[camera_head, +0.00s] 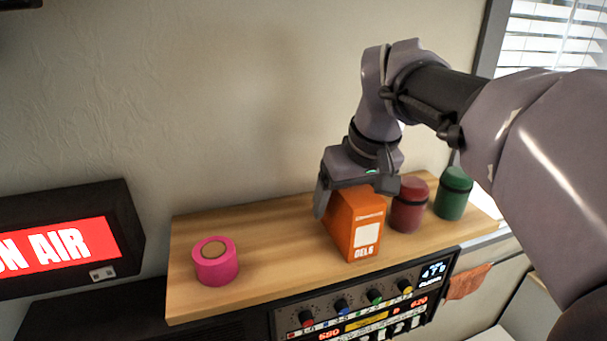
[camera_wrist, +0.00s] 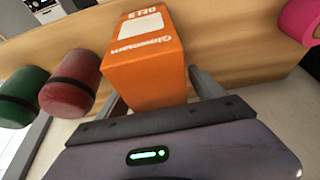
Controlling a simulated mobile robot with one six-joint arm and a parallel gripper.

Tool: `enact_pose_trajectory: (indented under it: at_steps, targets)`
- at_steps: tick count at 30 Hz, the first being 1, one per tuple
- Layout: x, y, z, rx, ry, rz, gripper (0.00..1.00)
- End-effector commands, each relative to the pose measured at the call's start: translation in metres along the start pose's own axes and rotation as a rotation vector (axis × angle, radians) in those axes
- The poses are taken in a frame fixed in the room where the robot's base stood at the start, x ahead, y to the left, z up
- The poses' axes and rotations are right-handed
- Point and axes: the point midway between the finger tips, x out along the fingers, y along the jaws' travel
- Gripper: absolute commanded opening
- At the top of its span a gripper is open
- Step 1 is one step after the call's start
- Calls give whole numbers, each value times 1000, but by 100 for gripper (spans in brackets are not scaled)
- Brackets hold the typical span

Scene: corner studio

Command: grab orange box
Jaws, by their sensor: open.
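The orange box (camera_head: 358,226) stands upright on a wooden shelf, with a pale label and white lettering on its front. My gripper (camera_head: 352,195) is above it, pointing down, with its jaws apart. In the wrist view the orange box (camera_wrist: 146,60) lies between the two fingers of my gripper (camera_wrist: 160,92), one on each side. The fingers are open; whether either touches the box cannot be told. Part of the box's top is hidden by my gripper in the head view.
A dark red canister (camera_head: 408,208) stands close to the right of the box, with a green canister (camera_head: 453,196) beyond it. A pink tape roll (camera_head: 215,262) sits at the left on the wooden shelf (camera_head: 280,245). An audio unit (camera_head: 360,318) is below. The wall is behind.

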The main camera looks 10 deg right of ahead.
Motion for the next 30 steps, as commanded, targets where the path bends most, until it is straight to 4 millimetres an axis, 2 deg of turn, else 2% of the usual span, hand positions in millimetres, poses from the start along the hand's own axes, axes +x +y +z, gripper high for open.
enact_pose_trajectory:
  at_steps: [6, 15, 17, 18, 26, 30]
  targets:
    - [0, 0, 0, 0, 1, 0, 76]
    - [0, 0, 0, 0, 0, 0, 17]
    - [0, 0, 0, 0, 0, 0, 6]
    - [0, 0, 0, 0, 1, 1, 3]
    - [-2, 0, -1, 0, 1, 1, 3]
    - [-10, 0, -5, 0, 1, 1, 3]
